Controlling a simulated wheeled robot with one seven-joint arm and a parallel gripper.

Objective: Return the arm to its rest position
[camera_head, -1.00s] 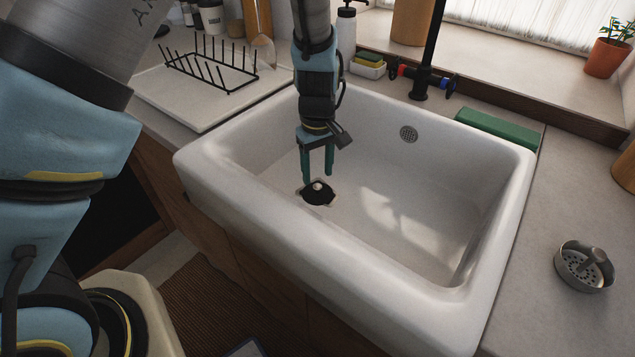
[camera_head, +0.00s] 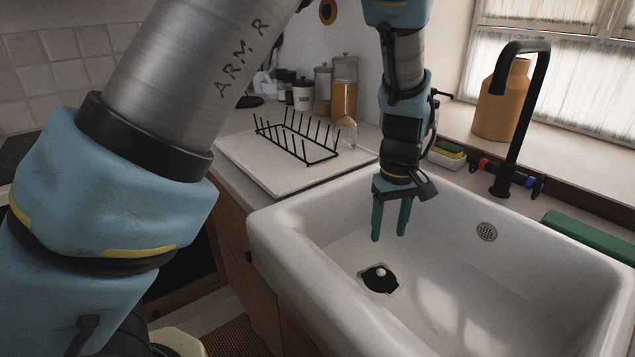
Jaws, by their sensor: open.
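My gripper (camera_head: 389,236) hangs from my arm, pointing down over the left part of the white sink (camera_head: 270,232). Its two green fingers are apart with nothing between them. The fingertips are above the sink floor, up and to the right in the picture from the black drain piece (camera_head: 378,279) with its pale knob. My arm's upper links fill the left of the view and its forearm comes down from the top edge.
A black drying rack (camera_head: 300,142) stands on a white board (camera_head: 245,162) left of the sink. Jars (camera_head: 344,97) stand behind it. The black faucet (camera_head: 522,125), a sponge holder (camera_head: 446,154) and a green block (camera_head: 590,236) line the sink's back edge.

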